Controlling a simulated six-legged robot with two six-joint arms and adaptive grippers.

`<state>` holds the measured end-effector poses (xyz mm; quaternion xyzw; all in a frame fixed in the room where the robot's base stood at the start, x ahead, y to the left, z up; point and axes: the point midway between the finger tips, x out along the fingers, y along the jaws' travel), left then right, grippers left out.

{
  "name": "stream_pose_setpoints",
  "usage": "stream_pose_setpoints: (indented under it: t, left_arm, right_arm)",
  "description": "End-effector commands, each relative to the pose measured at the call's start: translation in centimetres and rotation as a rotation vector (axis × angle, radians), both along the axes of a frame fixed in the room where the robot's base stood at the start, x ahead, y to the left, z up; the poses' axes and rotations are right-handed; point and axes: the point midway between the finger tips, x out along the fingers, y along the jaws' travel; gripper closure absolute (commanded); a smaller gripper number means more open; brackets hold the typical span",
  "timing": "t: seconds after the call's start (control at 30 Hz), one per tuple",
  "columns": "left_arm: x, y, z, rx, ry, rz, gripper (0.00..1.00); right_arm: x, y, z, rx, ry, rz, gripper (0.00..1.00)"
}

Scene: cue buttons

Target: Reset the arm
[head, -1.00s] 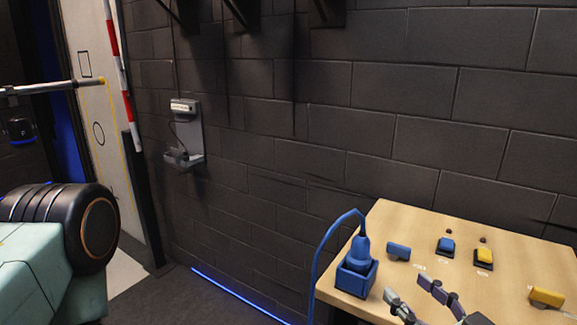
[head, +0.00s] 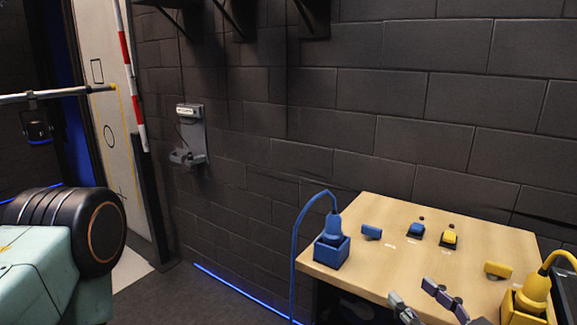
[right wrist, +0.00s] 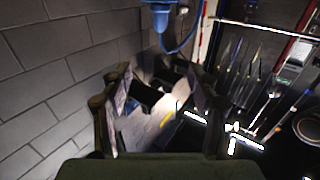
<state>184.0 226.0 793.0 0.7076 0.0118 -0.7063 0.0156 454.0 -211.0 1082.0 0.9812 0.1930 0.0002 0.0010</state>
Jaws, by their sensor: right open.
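My right gripper (head: 422,299) shows at the bottom of the head view, over the near part of the wooden table (head: 385,270). Its two fingers stand apart, and nothing shows between them. In the right wrist view the gripper (right wrist: 160,88) is also open and empty. On the table are a blue button (head: 418,233) and a yellow button (head: 449,238), each on a dark base. My left gripper is not in view.
A blue plug (head: 334,228) with a cable stands in a blue box at the table's left edge. A yellow plug (head: 537,288) stands in a yellow box at the right. A blue block (head: 371,231) and a yellow block (head: 497,270) lie between. A dark brick wall rises behind.

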Motion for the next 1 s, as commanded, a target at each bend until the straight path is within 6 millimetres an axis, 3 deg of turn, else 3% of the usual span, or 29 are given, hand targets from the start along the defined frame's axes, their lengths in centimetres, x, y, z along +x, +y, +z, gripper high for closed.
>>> stream_pose_setpoints:
  t: [0.17, 0.37, 0.57, 0.77, 0.9, 1.0]
  left_arm:
    - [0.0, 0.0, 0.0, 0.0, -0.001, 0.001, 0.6]
    - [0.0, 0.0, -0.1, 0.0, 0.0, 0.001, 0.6]
    - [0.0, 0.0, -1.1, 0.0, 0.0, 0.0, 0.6]
    - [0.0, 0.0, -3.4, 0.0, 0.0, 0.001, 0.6]
    - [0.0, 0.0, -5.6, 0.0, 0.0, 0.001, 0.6]
    - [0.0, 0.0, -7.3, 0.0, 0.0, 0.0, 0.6]
  right_arm:
    - [0.1, 0.2, -0.8, 0.03, 0.051, 0.008, 0.39]
    - [-0.1, -0.3, -5.6, 0.082, 0.307, -0.048, 0.39]
    - [-2.4, -0.5, -12.5, 0.092, 0.595, -0.108, 0.39]
    - [-8.3, -0.9, -22.2, 0.057, 0.966, -0.211, 0.39]
    - [-14.8, -1.5, -29.2, -0.008, 1.241, -0.308, 0.39]
    - [-19.6, -1.9, -33.3, -0.084, 1.399, -0.367, 0.39]
